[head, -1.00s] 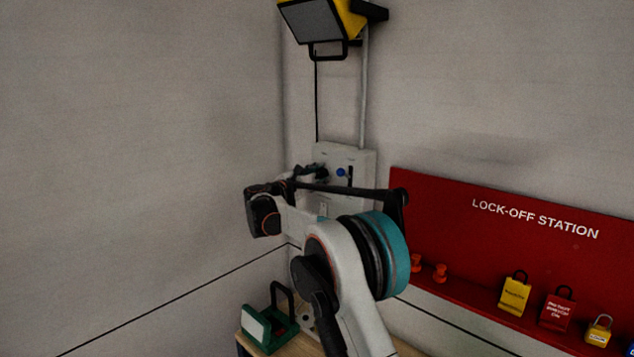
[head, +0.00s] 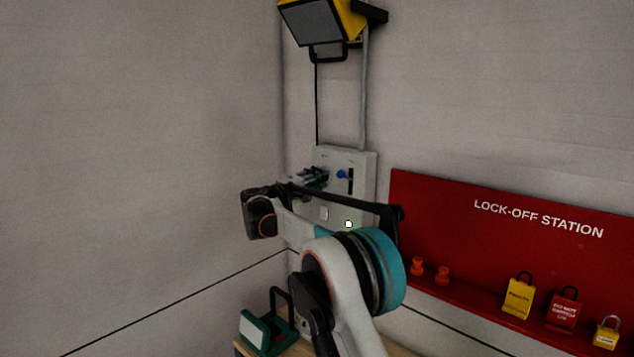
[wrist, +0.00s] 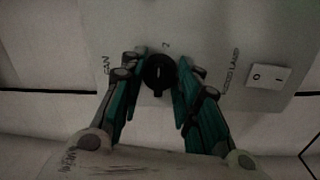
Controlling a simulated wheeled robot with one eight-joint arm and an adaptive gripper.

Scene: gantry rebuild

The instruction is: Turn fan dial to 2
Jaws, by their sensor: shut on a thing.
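The fan dial (wrist: 159,73) is a round black knob on a light grey panel (wrist: 205,20). In the wrist view a "FAN" label is printed to its left and a "2" just above it. A pale line marks the dial's face, pointing roughly up toward the "2"; its exact setting is hard to read. My gripper (wrist: 161,82) has its teal fingers on either side of the dial and is shut on it. In the head view my gripper (head: 312,178) is at the left part of the panel (head: 358,158) and hides the dial.
A white rocker switch (wrist: 268,73) sits right of the dial. A blue knob (head: 342,174) is close to my gripper. A yellow floodlight (head: 320,22) hangs above. The red lock-off board (head: 520,235) is at right. A green-framed item (head: 262,332) stands on the bench below.

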